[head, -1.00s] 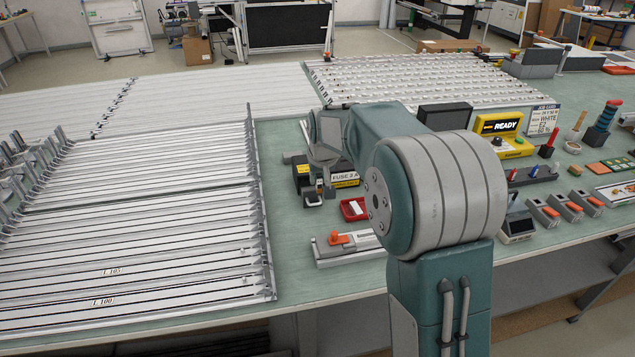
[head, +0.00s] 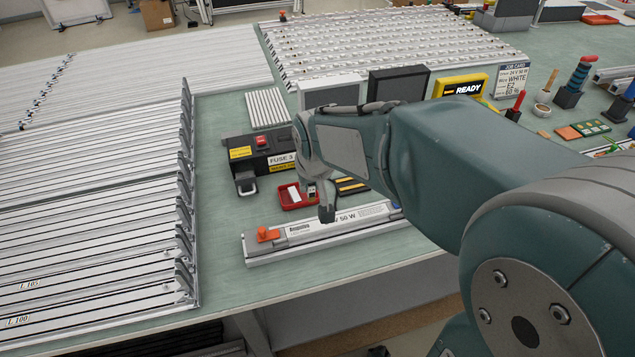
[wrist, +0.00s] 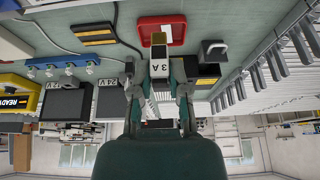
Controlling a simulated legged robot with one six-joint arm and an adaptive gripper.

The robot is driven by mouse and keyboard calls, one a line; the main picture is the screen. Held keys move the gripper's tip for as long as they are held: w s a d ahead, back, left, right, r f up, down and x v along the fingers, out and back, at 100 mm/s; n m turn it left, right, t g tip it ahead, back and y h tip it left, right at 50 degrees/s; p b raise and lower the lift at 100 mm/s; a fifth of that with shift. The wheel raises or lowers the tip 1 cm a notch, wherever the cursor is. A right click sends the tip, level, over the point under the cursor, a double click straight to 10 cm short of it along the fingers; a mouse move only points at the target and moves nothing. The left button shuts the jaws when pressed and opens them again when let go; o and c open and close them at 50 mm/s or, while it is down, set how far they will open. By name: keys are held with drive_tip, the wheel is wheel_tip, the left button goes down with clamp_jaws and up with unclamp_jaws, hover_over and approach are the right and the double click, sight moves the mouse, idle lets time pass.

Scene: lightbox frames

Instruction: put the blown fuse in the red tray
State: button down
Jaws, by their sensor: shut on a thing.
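My gripper (head: 319,203) is shut on a pale fuse (wrist: 160,68) marked 3 A, with a brass-coloured end. In the wrist view the fuse stands out between the fingers, its end overlapping the near edge of the red tray (wrist: 174,32). In the head view my gripper hangs beside the front right of the red tray (head: 287,203), above the long lamp bar. I cannot tell its exact height or whether the fuse touches the tray. A white piece (head: 294,194) lies in the tray. Whether the held fuse is blown does not show.
A black fuse box (head: 265,158) with a red switch stands behind the tray, a grey handle (head: 246,185) at its front left. The lamp bar (head: 310,232) lies in front.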

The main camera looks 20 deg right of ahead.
drive_tip(key=shift+s+a+f, duration=0.1)
drive_tip(key=shift+s+a, duration=0.05)
drive_tip(key=shift+a, duration=0.15)
drive_tip(key=w+f, duration=0.3)
drive_tip(key=w, duration=0.1)
drive_tip(key=w+d+f, duration=0.1)
drive_tip(key=w+f, duration=0.2)
drive_tip(key=w, duration=0.1)
drive_tip(key=w+d+f, duration=0.1)
drive_tip(key=w+f, duration=0.2)
drive_tip(key=w, duration=0.1)
drive_tip(key=shift+w+d, duration=0.25)
drive_tip(key=shift+w+a+f, duration=0.15)
drive_tip(key=shift+w, duration=0.05)
drive_tip(key=shift+w+a+f, duration=0.1)
drive_tip(key=shift+w+f, duration=0.05)
drive_tip(key=shift+f, duration=0.05)
drive_tip(key=shift+w+d+f, duration=0.1)
drive_tip(key=shift+d+f, duration=0.2)
drive_tip(key=shift+f, duration=0.55)
drive_tip(key=shift+w+d+f, duration=0.1)
drive_tip(key=shift+d+f, duration=0.2)
drive_tip(key=shift+f, duration=0.5)
